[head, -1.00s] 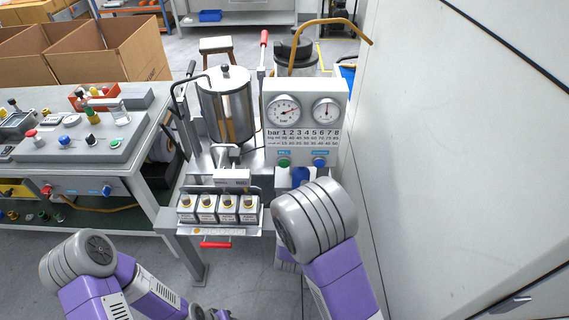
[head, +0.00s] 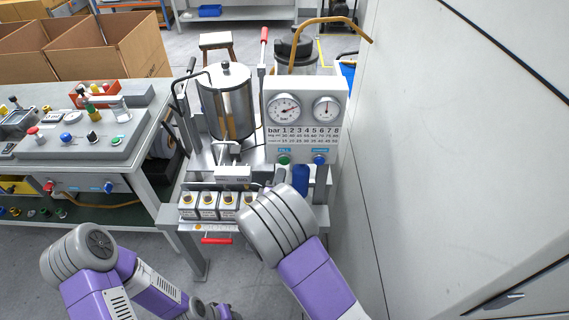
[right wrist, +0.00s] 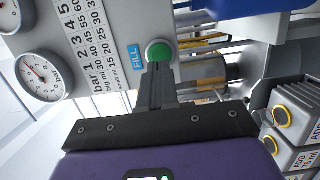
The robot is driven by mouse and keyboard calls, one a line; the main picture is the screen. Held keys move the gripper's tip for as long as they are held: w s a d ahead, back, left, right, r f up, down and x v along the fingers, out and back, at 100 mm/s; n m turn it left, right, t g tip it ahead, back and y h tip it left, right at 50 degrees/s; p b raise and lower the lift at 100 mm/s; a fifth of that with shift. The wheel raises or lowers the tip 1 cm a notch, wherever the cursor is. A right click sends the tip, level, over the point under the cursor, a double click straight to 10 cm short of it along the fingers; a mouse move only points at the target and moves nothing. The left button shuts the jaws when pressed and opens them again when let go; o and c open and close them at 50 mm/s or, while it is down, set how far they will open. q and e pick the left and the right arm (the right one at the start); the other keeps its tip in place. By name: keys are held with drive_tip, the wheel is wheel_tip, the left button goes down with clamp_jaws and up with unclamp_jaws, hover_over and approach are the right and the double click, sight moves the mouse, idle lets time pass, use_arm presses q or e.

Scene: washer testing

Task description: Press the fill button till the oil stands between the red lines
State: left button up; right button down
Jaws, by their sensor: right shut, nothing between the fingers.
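The green fill button (head: 284,160) is on the front of the grey gauge panel (head: 334,98), under a blue label. It also shows in the right wrist view (right wrist: 160,50), beside the FILL label (right wrist: 135,56). My right gripper (right wrist: 157,72) is shut and empty, its fingertips at the lower edge of the button in that view. I cannot tell whether they touch it. In the head view my right arm hides most of this gripper. The steel tank (head: 221,88) stands left of the panel. The oil level and red lines are too small to make out. My left gripper is out of view.
A blue button (head: 319,159) sits right of the green one. Several small square blocks with yellow-ringed tops (head: 208,205) stand in a row below the tank. A tall white wall (head: 455,130) closes off the right. A bench with a control box (head: 75,135) stands left.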

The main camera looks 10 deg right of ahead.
drive_tip(key=shift+x, duration=1.55)
idle(0.4)
drive_tip(key=shift+s, duration=0.1)
drive_tip(key=p, duration=0.2)
approach(284, 162)
idle(0.3)
drive_tip(key=shift+s, duration=0.1)
drive_tip(key=shift+s+d+p+v, duration=0.1)
drive_tip(key=shift+d+p+v, duration=0.1)
drive_tip(key=shift+v, duration=0.8)
drive_tip(key=shift+s+d+p+v, duration=0.1)
drive_tip(key=shift+d+p+v, duration=0.05)
drive_tip(key=shift+v, duration=0.8)
drive_tip(key=shift+s+d+p+v, duration=0.1)
drive_tip(key=shift+d+p+v, duration=0.1)
drive_tip(key=shift+v, duration=0.8)
drive_tip(key=shift+w, duration=0.1)
idle(2.0)
